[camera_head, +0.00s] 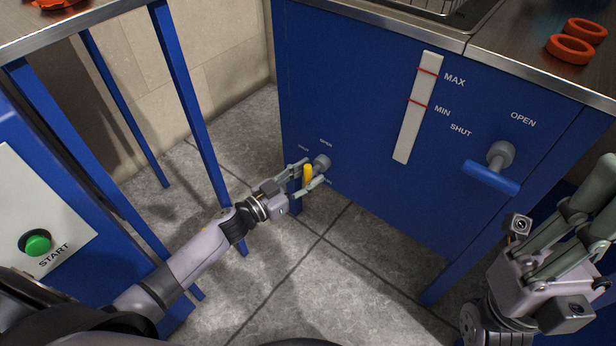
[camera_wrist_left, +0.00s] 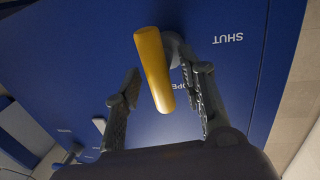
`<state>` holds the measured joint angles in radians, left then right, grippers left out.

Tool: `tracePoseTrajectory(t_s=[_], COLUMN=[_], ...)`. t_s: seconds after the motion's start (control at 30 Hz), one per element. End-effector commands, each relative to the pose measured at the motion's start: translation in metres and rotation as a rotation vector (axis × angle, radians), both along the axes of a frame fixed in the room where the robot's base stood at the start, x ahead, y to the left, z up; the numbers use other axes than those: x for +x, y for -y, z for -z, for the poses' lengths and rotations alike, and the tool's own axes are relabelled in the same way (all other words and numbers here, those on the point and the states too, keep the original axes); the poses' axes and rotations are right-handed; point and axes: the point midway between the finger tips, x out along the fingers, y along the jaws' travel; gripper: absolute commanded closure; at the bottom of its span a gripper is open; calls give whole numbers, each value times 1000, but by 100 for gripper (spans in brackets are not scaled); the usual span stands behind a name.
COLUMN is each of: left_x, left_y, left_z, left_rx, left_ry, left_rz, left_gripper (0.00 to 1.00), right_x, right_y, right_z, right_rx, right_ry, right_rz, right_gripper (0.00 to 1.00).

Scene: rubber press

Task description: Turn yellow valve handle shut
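The yellow valve handle (camera_head: 308,176) sits on a grey stem low on the left side of the blue cabinet front. My left gripper (camera_head: 306,180) is at it, with its fingers spread to either side of the handle. In the left wrist view the yellow handle (camera_wrist_left: 154,70) runs between the open fingers of my left gripper (camera_wrist_left: 160,95), with a visible gap to the left finger; whether the right finger touches it I cannot tell. The handle points toward the OPEN label, which it partly covers; the SHUT label is to its right. My right gripper (camera_head: 575,235) is at the right edge, fingers apart and empty.
A blue valve handle (camera_head: 490,178) is on the same cabinet (camera_head: 365,120) at the right. A level gauge (camera_head: 418,108) is between the valves. Orange rings (camera_head: 571,49) lie on the top at right. A green START button (camera_head: 36,243) is at left.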

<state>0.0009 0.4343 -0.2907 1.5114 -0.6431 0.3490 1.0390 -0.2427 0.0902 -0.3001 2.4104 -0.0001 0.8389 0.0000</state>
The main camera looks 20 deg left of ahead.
Motion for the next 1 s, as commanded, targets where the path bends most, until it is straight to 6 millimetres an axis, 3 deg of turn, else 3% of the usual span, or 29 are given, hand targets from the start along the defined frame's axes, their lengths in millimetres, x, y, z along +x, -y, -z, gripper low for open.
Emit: tracePoseTrajectory(t_s=[0.33,0.87,1.0], left_x=[4,3,2], left_y=[2,3,4], left_z=[0,0,0], left_rx=[0,0,-1], left_ry=[0,0,-1], left_rz=[0,3,4], left_gripper=[63,98,100], right_x=[0,0,0], right_y=[0,0,0], right_z=[-1,-1,-1], right_rx=[-1,0,0], right_ry=[4,4,4], right_rz=[0,0,0], right_gripper=[100,100,100])
